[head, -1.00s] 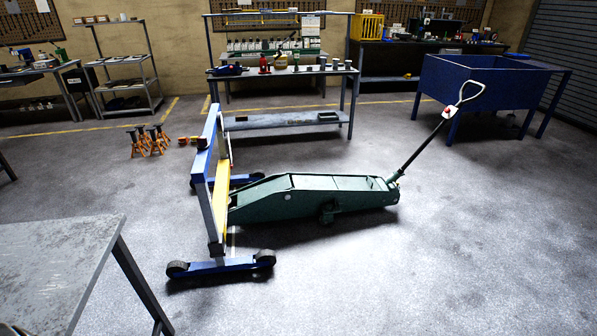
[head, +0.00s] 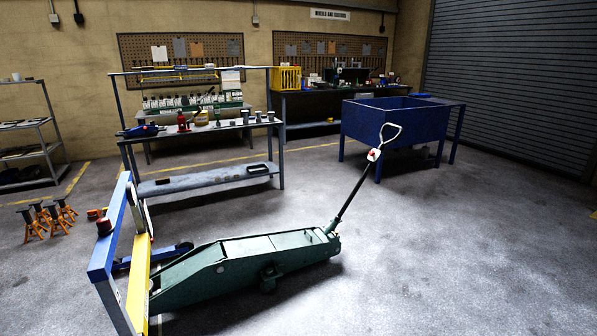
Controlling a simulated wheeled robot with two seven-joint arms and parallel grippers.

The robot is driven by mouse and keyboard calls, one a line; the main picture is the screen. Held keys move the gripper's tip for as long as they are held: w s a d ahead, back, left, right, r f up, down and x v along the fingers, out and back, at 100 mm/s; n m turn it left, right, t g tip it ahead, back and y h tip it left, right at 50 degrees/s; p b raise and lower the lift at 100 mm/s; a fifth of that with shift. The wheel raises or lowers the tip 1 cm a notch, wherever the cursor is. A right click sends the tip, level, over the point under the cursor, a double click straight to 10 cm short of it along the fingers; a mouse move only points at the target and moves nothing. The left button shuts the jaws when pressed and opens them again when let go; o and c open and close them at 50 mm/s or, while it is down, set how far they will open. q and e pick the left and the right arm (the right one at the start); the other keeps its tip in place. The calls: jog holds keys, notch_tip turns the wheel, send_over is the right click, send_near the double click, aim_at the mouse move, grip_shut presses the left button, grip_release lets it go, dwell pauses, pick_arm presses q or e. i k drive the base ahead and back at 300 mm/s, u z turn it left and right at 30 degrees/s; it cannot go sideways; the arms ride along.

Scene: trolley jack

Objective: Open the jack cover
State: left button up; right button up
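The green trolley jack (head: 215,272) stands on the floor in the lower middle of the head view. Its long handle (head: 357,187) rises up and to the right and ends in a pale loop grip. Flat green panels (head: 250,248) lie along the top of the jack body and look closed; I cannot tell which one is the cover. Neither of my grippers is in view.
A blue and yellow wheeled frame (head: 108,245) stands at the jack's left end. Orange jack stands (head: 48,218) are at the left. A workbench (head: 211,182) and a blue tub (head: 393,127) stand behind. The floor at right is clear.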

aim_at(305, 237)
jog(key=i, duration=3.8)
jog(key=z, duration=1.15)
